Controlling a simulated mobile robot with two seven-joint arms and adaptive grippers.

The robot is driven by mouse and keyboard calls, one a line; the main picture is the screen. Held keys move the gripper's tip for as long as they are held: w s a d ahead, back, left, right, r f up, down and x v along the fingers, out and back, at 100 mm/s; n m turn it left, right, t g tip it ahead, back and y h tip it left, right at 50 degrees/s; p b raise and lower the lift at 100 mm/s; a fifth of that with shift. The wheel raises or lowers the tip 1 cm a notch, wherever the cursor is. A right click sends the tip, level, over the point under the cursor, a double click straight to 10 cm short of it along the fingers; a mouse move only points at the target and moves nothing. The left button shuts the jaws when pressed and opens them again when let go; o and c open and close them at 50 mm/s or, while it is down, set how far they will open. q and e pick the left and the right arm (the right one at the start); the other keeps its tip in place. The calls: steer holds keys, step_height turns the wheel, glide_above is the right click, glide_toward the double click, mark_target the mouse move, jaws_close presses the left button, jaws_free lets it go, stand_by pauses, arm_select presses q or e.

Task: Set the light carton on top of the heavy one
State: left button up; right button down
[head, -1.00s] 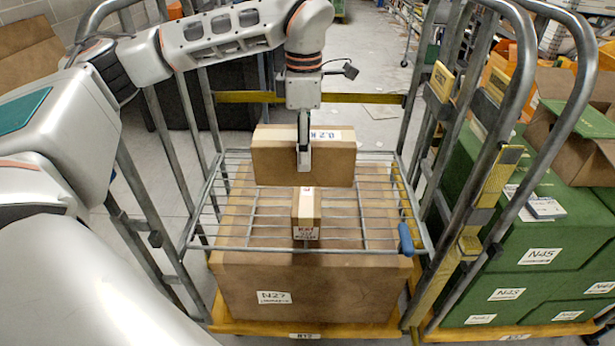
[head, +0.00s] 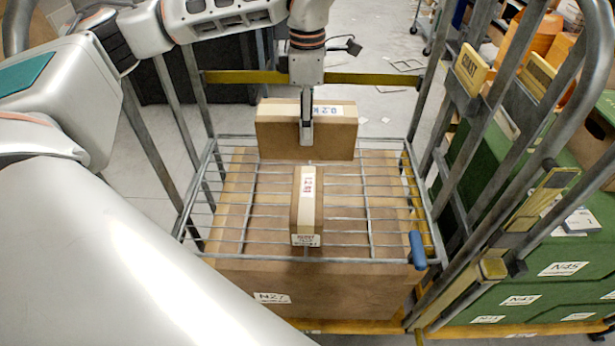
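Two brown cartons are on the wire shelf (head: 345,227) of a roll cage. The wider carton (head: 335,140) is at the back, with a white label on top that I cannot read surely. The small narrow carton (head: 307,212) stands in front of it, apart, with red print on its labels. My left gripper (head: 307,130) points down over the wider carton. One finger lies at its front face. The other finger is hidden, so its grip is unclear. My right gripper is out of view.
A large carton marked N27 (head: 330,287) fills the cage below the shelf. Tubular cage sides rise left and right (head: 478,215); a blue handle (head: 417,250) is at the shelf's front right corner. Green crates (head: 560,235) stand to the right. The shelf is bare beside the small carton.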

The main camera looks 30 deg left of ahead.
arm_select(q)
step_height(320, 180, down, 17)
steer(key=shift+r+p, duration=0.2)
steer(key=shift+p, duration=0.35)
steer(key=shift+f, duration=0.1)
steer(key=o, duration=1.2)
steer(key=shift+o, duration=0.2)
step_height(320, 180, up, 12)
steer(key=shift+r+b, duration=0.1)
steer(key=shift+b, duration=0.55)
